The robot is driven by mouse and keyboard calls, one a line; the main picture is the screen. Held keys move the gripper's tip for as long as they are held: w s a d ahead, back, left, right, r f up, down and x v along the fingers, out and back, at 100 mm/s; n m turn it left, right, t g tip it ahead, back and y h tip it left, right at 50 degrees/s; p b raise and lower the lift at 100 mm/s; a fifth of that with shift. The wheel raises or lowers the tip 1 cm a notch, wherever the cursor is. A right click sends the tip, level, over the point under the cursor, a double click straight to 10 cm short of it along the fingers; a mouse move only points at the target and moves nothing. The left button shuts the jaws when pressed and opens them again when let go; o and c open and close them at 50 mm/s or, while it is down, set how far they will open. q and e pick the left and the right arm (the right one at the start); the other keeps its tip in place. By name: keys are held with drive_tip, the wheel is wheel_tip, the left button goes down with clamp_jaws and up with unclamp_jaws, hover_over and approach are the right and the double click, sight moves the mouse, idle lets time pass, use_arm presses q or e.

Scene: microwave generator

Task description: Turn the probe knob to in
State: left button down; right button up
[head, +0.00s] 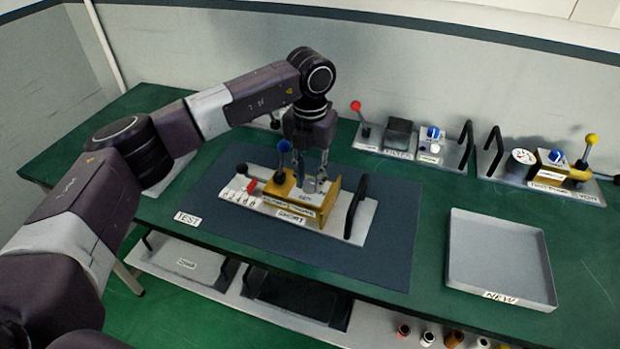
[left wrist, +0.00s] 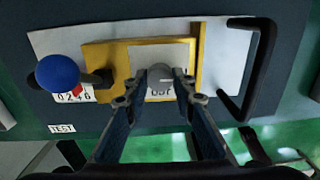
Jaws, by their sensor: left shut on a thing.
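The grey probe knob (left wrist: 160,74) sits on a light plate (left wrist: 140,54) within the yellow block (left wrist: 97,62) of the test module. My left gripper (left wrist: 165,78) reaches down from above with its fingertips at both sides of the knob, shut on it. In the head view, my left gripper (head: 312,184) stands over the module (head: 330,229) on the dark mat. Dark lettering below the knob is partly hidden by the fingers. The knob's exact setting cannot be told. My right gripper is not in view.
A blue-ball lever (head: 284,146) and a small red pointer (head: 251,183) stand left of the knob. A black handle (head: 356,205) rises at the module's right end. Other modules (head: 545,176) line the back. An empty tray (head: 497,262) labelled NEW lies right.

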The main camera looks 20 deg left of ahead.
sight(310, 183)
use_arm(q)
drive_tip(key=c, duration=1.6)
unclamp_jaws()
wheel_tip(310, 183, up, 12)
drive_tip(key=shift+r, duration=0.1)
drive_tip(key=shift+s, duration=0.1)
